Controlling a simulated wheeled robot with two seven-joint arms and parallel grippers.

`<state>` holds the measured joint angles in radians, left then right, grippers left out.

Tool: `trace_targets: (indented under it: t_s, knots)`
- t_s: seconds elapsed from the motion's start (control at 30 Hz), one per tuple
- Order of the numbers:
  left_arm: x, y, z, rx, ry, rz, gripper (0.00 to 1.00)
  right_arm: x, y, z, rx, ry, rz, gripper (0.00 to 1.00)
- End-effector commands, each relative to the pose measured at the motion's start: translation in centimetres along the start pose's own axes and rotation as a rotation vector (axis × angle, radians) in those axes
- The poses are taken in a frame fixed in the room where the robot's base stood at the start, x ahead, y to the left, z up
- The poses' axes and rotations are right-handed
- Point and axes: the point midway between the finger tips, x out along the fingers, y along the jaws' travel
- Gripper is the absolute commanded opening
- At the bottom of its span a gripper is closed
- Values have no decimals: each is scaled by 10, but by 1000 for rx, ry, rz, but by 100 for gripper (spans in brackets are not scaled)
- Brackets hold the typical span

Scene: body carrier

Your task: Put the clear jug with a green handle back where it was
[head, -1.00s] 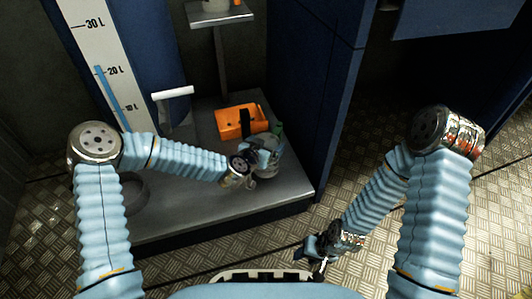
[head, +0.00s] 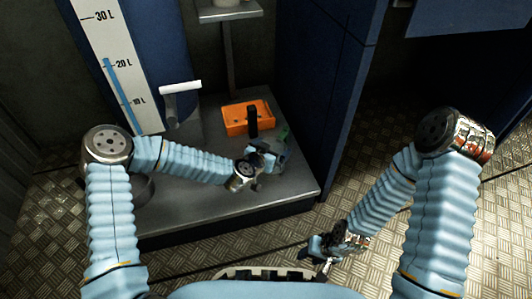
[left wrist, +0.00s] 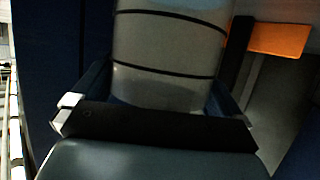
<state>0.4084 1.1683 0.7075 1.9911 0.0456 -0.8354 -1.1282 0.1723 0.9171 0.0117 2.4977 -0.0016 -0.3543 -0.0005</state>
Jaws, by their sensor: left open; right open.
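The clear jug (head: 279,157) stands on the grey metal platform, near its right end. Its green handle (head: 284,134) shows on its far side. My left gripper (head: 266,155) is open, close at the jug's near left side and partly in front of it. In the left wrist view, the jug's clear wall (left wrist: 168,55) with dark bands fills the middle, between the spread fingers. I cannot tell whether a finger touches it. My right gripper (head: 325,256) is open and empty, low over the floor in front of the platform.
An orange crate (head: 233,124) sits behind the jug on the platform (head: 190,205), with a black upright piece (head: 252,118) at its front. A scale board (head: 118,65) and a white lever (head: 180,87) stand at the back left. A blue cabinet wall (head: 330,100) rises right of the platform.

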Motion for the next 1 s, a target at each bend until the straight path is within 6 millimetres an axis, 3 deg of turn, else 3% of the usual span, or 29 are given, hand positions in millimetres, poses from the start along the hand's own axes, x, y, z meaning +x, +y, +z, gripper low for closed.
trace_targets:
  t_s: [0.3, 0.5, 0.7, 1.0]
  knots:
    - [-70, 0, -2, 3, -1, 0, 100, -13, -5, 0, -1, -3, 0, 43]
    - [-104, 0, -1, 2, -1, 0, 100, -17, -6, 1, -1, -5, 0, 43]
    - [-116, 0, 0, 1, -1, -1, 100, -17, -7, 1, -1, -5, -1, 43]
    - [-116, 0, 1, 0, -1, 0, 100, -17, -7, 1, -1, -5, 0, 43]
